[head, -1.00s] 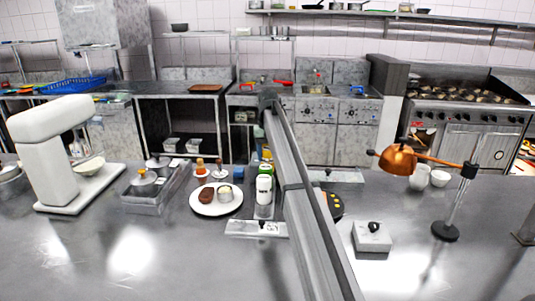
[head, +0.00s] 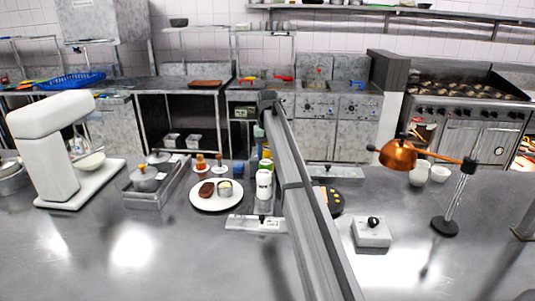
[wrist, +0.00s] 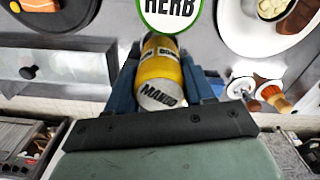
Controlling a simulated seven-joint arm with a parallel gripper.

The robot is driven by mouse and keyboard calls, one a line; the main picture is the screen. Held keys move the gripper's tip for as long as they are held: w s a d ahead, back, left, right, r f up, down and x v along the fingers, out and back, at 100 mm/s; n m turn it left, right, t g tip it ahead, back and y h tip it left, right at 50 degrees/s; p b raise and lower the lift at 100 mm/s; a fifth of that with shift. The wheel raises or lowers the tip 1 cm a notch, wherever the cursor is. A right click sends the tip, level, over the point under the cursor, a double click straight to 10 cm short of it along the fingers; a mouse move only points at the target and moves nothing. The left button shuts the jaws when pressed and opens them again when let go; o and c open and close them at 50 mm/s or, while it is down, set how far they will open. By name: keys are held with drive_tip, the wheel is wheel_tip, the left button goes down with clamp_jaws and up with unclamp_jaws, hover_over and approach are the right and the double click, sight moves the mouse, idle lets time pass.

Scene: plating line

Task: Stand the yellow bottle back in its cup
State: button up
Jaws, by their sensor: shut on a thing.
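The yellow bottle (wrist: 160,66) lies between the two blue fingers of my gripper (wrist: 162,78) in the wrist view, and the gripper is shut on it. Its pale lettered end faces the camera. I cannot tell which cup belongs to the yellow bottle.
A white plate (head: 207,206) with food is left of the white bottle. Small wooden-topped items (head: 200,163) stand behind it. A copper lamp (head: 398,155) and grey box (head: 371,233) are right. The front counter is clear.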

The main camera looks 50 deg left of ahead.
drive_tip(key=shift+f, duration=0.15)
drive_tip(key=shift+f, duration=0.6)
drive_tip(key=o, duration=1.2)
drive_tip(key=shift+c, duration=0.2)
drive_tip(key=shift+r, duration=0.15)
drive_tip(key=shift+r, duration=3.35)
drive_tip(key=shift+d, duration=0.1)
